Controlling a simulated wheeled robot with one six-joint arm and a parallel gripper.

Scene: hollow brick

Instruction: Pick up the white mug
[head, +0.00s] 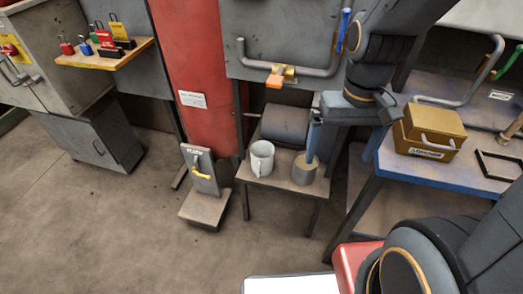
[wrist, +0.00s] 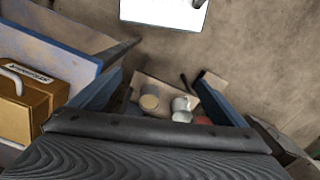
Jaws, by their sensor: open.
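The white mug (head: 262,158) stands upright on a small low table (head: 281,183) in the head view, left of a grey-brown cylinder (head: 304,169). My gripper (head: 342,150) is open and empty, above and to the right of the mug; one blue finger overlaps the cylinder in the picture. In the wrist view my gripper (wrist: 160,78) shows both blue fingers spread wide. The mug (wrist: 181,103) and the cylinder (wrist: 149,102) appear between them, well below. The gripper's dark body hides the lower part of that view.
A blue-edged workbench (head: 440,182) holding a tan box (head: 430,132) stands close on the right. A dark drum (head: 285,123) lies behind the mug. A red column (head: 192,70) rises behind on the left. A small grey stand (head: 204,205) is left of the table. Floor is clear in front.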

